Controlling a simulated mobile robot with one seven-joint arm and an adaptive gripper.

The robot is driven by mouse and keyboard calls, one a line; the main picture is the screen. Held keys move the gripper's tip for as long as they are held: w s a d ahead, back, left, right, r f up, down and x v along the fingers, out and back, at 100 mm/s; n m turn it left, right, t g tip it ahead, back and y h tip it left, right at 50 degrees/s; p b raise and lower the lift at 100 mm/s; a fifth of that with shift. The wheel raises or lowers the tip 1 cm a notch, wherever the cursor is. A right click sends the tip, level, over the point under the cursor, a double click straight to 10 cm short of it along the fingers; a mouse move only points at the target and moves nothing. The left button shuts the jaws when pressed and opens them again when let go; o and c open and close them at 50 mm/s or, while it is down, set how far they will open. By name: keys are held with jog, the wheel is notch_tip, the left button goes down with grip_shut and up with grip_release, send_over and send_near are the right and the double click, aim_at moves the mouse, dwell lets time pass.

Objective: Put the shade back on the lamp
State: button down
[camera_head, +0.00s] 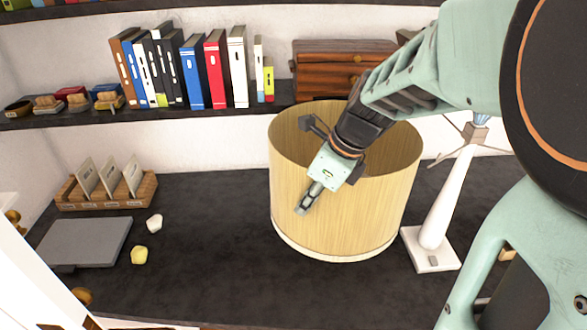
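The lampshade (345,215) is a large, pale wood-coloured drum, open at the top, in the middle of the dark counter. The lamp (446,200) stands just right of it, with a white square base, a tapered white stem and thin spokes at the top. It is partly hidden by my arm. My gripper (305,164) is at the shade's near left rim. Its two fingers are wide apart, one seen against the outer wall and the other against the inside. I cannot tell whether either finger touches the shade.
A shelf (200,110) above the counter (200,225) holds books (190,75) and a wooden box (338,68). At left are a wooden rack (105,190), a grey slab (84,243) and two small lumps (140,255). The counter's front middle is clear.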

notch_tip(320, 180, up, 6)
jog(key=shift+r, duration=0.2)
dwell(0.3)
